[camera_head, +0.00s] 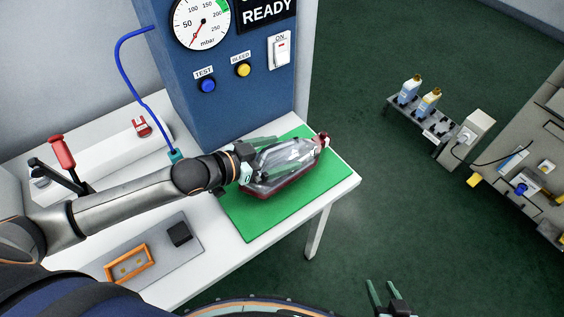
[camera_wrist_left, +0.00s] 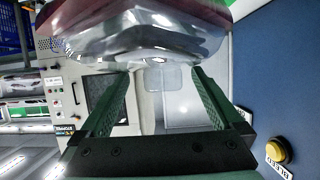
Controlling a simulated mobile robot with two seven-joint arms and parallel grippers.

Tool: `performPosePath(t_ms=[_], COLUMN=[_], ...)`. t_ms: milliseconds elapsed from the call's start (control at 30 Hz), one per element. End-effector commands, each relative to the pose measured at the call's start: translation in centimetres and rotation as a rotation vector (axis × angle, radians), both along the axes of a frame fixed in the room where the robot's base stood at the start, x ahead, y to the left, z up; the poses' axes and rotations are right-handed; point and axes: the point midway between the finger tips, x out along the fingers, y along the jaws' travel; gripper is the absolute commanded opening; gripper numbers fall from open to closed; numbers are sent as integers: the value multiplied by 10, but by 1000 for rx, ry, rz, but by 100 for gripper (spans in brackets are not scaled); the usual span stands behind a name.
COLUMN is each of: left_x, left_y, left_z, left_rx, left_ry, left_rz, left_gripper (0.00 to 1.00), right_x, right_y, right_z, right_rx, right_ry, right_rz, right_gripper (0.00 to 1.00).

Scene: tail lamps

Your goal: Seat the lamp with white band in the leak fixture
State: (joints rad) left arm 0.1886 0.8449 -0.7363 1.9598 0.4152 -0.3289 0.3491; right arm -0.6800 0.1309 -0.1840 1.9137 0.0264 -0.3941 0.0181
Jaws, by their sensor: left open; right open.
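A tail lamp (camera_head: 285,168) with a clear grey body and dark red edge lies on the green mat (camera_head: 250,222); a white band cannot be made out clearly. In the left wrist view the lamp (camera_wrist_left: 140,38) fills the top, just above the fingers. My left gripper (camera_head: 262,160) is open at the lamp's left end, one green finger along its far side; contact cannot be told. The wrist view shows its two fingers (camera_wrist_left: 158,98) apart. My right gripper (camera_head: 388,287) is open and empty over the floor. A white bed (camera_head: 110,155) with a red-handled clamp (camera_head: 62,152) seems to be the leak fixture.
The blue test cabinet (camera_head: 222,105) with gauge and buttons stands behind the mat. A blue hose (camera_head: 124,75) hangs left of it. A grey plate with an orange frame (camera_head: 130,265) lies at the front. A rack with bottles (camera_head: 428,102) stands across the open floor.

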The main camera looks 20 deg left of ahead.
Motion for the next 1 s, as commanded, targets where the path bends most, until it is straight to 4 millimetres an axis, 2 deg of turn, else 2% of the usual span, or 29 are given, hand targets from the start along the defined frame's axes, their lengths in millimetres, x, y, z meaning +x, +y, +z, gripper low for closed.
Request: performPosePath(t_ms=[100, 367, 1000], left_x=[7, 8, 6], left_y=[-6, -6, -5], left_z=[-4, -4, -9], left_rx=[1, 1, 7], left_ry=[-1, 0, 11], left_rz=[0, 0, 1], left_gripper=[100, 99, 27], right_x=[1, 1, 1], right_y=[0, 0, 0], right_z=[0, 0, 0], right_rx=[0, -1, 0], right_ry=[-1, -1, -2], right_rz=[0, 1, 1], right_gripper=[50, 50, 50])
